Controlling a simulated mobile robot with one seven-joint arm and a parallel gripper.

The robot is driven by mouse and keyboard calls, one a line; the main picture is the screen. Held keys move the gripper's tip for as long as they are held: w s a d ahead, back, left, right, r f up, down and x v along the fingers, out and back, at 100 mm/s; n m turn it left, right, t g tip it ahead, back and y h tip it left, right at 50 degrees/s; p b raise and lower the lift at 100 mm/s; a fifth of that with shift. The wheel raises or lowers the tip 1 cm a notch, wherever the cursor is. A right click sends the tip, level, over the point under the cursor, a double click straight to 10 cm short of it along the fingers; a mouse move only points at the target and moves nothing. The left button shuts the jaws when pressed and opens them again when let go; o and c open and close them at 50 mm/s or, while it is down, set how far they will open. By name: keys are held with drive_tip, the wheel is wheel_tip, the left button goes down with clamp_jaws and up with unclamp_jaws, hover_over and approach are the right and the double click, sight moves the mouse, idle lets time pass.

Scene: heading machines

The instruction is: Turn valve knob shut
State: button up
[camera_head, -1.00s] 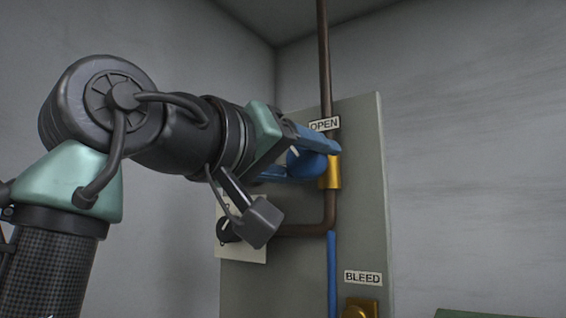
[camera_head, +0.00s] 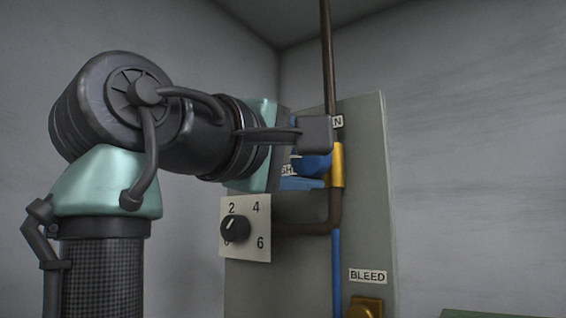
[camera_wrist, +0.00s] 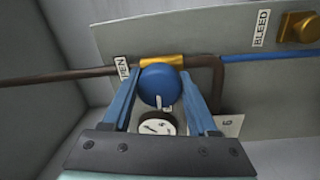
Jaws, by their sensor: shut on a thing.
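The blue round valve knob (camera_wrist: 158,82) sits on a brass valve body (camera_wrist: 163,59) in the wrist view, with a white pointer mark on its face. My gripper (camera_wrist: 160,75) is shut on the knob, one blue finger on each side. The mark points towards the palm side, near a partly hidden label. In the head view the knob (camera_head: 313,166) is partly covered by my wrist parts, and a blue finger shows below it. The OPEN label (camera_head: 338,122) is half hidden; a label starting "SH" (camera_head: 287,170) shows left of the knob.
A black dial on a numbered white plate (camera_head: 259,208) sits below my wrist. A brown pipe (camera_head: 328,60) and a blue pipe (camera_head: 337,272) run along the grey panel (camera_head: 369,200). A brass BLEED fitting (camera_head: 365,307) is lower right. Free room lies right of the panel.

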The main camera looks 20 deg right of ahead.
drive_tip(key=shift+r+n, duration=0.1)
drive_tip(key=shift+n, duration=0.4)
drive_tip(key=o, duration=1.4)
drive_tip(key=shift+c, duration=0.2)
drive_tip(key=shift+s+a+f+b, duration=0.2)
drive_tip(key=shift+s+a+b, duration=0.1)
drive_tip(key=shift+a+b, duration=0.1)
drive_tip(key=b+v, duration=0.5)
drive_tip(key=v, duration=0.7)
